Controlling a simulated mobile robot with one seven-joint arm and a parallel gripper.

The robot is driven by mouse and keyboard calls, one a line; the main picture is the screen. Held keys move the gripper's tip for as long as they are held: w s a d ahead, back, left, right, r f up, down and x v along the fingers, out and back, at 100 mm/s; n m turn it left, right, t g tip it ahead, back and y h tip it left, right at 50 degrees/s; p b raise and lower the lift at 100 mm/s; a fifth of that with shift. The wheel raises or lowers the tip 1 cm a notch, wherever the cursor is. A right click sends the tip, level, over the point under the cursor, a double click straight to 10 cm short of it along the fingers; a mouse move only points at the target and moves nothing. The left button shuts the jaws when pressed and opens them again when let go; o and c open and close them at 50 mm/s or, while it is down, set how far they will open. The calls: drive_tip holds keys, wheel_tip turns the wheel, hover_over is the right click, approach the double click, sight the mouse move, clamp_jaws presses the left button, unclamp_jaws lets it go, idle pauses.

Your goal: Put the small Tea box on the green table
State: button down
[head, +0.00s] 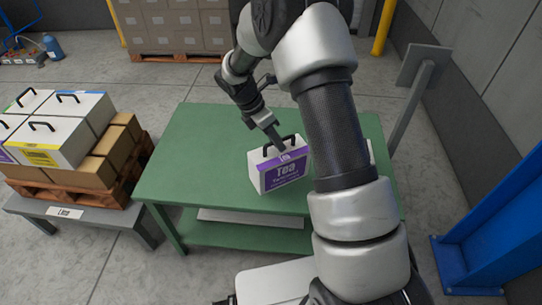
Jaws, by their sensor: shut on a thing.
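The small Tea box (277,174) is white with a purple label and a black handle on top. It is over the middle of the green table (190,165), upright; I cannot tell for sure whether its base touches the tabletop. My gripper (283,150) is at the top of the box, shut on it near the handle. The fingertips partly cover the top edge of the box. My arm hides the right part of the table.
A pale item (369,152) shows partly behind my arm at the table's right. At left, a wooden pallet (75,197) holds brown cartons and white handled boxes on a low grey stand. A blue post (510,215) stands at right. The table's left half is clear.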

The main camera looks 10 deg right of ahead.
drive_tip(key=w+a+r+n+t+y+b, duration=0.15)
drive_tip(key=w+n+t+b, duration=0.35)
drive_tip(key=n, duration=0.5)
wheel_tip(320, 180, down, 9)
drive_tip(key=w+n+b, duration=0.1)
drive_tip(key=w+b, duration=0.1)
drive_tip(key=b, duration=0.1)
drive_tip(key=shift+a+g+b, duration=0.2)
drive_tip(key=shift+g+b, duration=0.1)
drive_tip(key=shift+f, duration=0.1)
drive_tip(key=c, duration=1.8)
unclamp_jaws()
